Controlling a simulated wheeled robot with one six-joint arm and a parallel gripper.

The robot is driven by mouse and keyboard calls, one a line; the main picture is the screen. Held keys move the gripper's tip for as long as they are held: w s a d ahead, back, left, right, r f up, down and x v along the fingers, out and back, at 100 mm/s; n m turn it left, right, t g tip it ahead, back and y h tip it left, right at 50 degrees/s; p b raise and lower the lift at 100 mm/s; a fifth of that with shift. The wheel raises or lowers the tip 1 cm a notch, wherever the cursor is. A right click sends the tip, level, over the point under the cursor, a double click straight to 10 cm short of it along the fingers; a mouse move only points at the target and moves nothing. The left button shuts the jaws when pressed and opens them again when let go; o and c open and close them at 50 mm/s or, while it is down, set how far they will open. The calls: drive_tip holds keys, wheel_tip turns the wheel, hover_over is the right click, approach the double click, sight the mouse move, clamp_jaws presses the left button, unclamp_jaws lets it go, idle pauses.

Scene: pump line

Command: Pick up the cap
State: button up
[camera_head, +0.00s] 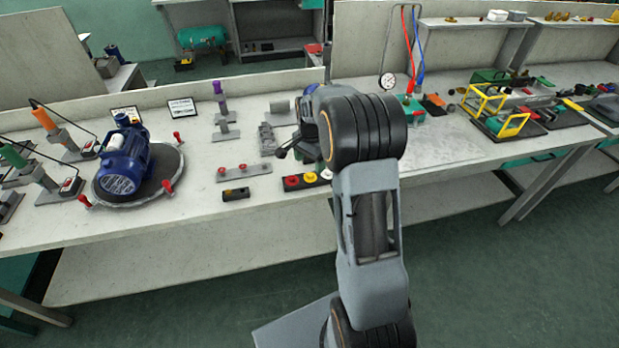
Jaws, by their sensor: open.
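Three round cap-like pieces sit in a row on a dark holder (303,186) at the bench's front edge: a red one (291,181), a yellow one (311,177) and a white one (327,173). I cannot tell which is the cap meant. My arm's elbow hides the area right of the white one. My gripper (285,152) shows in part as dark fingers just behind and above the row, left of my arm. It is open, with nothing seen between its fingers. The rest of it is hidden behind my arm.
A blue pump motor (124,164) stands on a round plate with red clamps at left. A yellow frame (497,108) stands at right. Bare bench lies right of my arm.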

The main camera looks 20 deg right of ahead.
sight(310, 174)
drive_tip(key=shift+f, duration=2.75)
drive_tip(key=shift+c, duration=0.2)
clamp_jaws()
